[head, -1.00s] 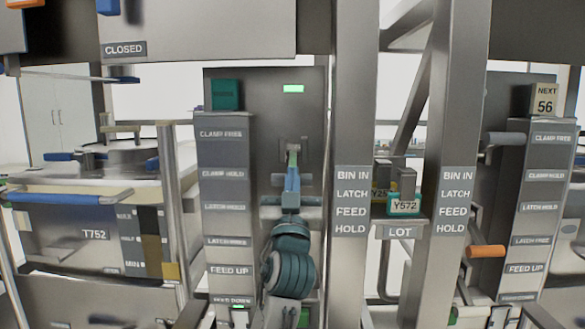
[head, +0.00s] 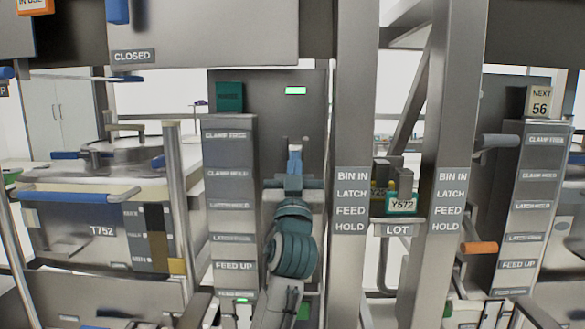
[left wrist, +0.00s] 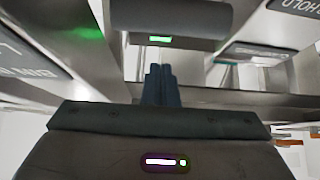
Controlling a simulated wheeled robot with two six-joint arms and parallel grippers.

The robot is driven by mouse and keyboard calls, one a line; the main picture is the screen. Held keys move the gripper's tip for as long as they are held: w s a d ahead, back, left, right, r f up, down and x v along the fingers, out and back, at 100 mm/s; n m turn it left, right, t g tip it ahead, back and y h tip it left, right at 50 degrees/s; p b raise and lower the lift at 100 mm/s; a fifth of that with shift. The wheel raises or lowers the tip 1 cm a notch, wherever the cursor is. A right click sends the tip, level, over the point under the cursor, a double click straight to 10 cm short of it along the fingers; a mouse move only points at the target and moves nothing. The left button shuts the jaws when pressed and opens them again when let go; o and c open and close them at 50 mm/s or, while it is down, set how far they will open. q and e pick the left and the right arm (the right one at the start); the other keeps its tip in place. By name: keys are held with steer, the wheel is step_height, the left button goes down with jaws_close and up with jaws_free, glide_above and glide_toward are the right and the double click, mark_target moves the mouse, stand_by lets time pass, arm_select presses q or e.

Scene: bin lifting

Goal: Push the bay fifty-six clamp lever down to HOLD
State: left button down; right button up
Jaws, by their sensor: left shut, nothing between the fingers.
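My left gripper (head: 294,156) reaches forward from the bottom centre in the head view, with its blue fingers shut and empty. It is in front of a grey panel, right of a label column (head: 229,220) marked CLAMP FREE and CLAMP HOLD. A thin grey upright part (head: 305,146) shows just beside the fingertips; the gripper hides much of what is behind. In the left wrist view, the shut fingers (left wrist: 158,84) point at a grey rounded bar (left wrist: 170,16), its lower edge above the fingertips in the picture. I cannot tell whether they touch. My right gripper is out of view.
A NEXT 56 sign (head: 539,101) tops the right label column (head: 514,225). A grey handle (head: 497,141) and an orange handle (head: 479,248) stick out beside it. Tall grey posts (head: 353,110) stand right of my gripper; a bin marked T752 (head: 90,245) is at left.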

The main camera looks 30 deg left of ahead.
arm_select(q)
steer(key=b+v, duration=0.2)
steer(key=v, duration=0.8)
steer(key=shift+r+b, duration=0.2)
steer(key=shift+b, duration=0.1)
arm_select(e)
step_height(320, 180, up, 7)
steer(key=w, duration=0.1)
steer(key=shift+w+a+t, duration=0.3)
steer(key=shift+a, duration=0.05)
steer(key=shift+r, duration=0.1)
